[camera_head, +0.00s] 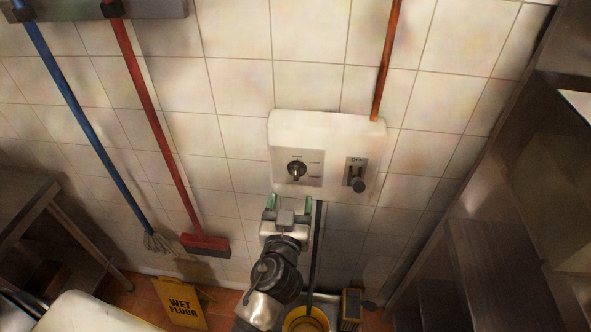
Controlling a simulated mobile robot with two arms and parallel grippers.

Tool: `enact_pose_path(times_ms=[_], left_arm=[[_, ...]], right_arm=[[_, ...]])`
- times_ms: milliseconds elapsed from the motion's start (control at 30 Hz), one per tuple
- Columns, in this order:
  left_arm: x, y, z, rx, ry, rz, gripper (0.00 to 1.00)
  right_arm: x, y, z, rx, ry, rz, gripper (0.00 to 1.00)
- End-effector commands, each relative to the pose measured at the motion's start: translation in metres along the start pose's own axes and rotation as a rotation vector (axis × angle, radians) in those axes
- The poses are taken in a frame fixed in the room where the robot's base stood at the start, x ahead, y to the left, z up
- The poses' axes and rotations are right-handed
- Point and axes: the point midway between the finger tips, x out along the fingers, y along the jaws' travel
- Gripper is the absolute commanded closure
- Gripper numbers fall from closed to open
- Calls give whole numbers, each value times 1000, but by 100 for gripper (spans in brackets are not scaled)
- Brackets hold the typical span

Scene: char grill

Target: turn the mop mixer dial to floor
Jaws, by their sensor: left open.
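The mop mixer is a white wall box (325,125) on the tiled wall, right of the middle of the head view. Its dial (297,171) is a dark round knob on a grey plate at the box's left side; the labels around it are too small to read. A slider switch (356,176) with a black knob sits at the right, near a label that looks like "OFF". My left gripper (288,203) is open, its two green-tipped fingers just below the box and apart from the dial. Nothing shows between the fingers. My right gripper is not in view.
A copper pipe (387,60) runs up from the box and a dark hose (315,250) hangs below. A yellow bucket (305,320) and a wet floor sign (181,302) stand below. A blue mop (85,115) and red broom (155,105) hang left. Steel shelving (490,240) stands right.

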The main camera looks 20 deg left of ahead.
Motion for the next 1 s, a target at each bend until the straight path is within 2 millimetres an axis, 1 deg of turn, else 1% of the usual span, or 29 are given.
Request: enact_pose_path(times_ms=[33,200,300,400,600,867,900,967,1000], left_arm=[[11,0,-6,4,2,0,34],[44,0,-4,3,0,0,34],[60,0,-4,4,0,0,34],[72,0,-2,3,0,1,34],[84,0,0,2,-1,1,34],[85,0,1,1,-2,1,34],[85,0,0,1,-2,1,37],[85,0,0,1,-2,1,46],[85,0,0,1,-2,1,52]], right_arm=[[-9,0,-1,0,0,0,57],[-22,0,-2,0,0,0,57],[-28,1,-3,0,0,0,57],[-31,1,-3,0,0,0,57],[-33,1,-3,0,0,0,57],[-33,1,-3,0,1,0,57],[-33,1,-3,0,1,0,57],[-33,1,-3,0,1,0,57],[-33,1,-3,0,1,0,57]])
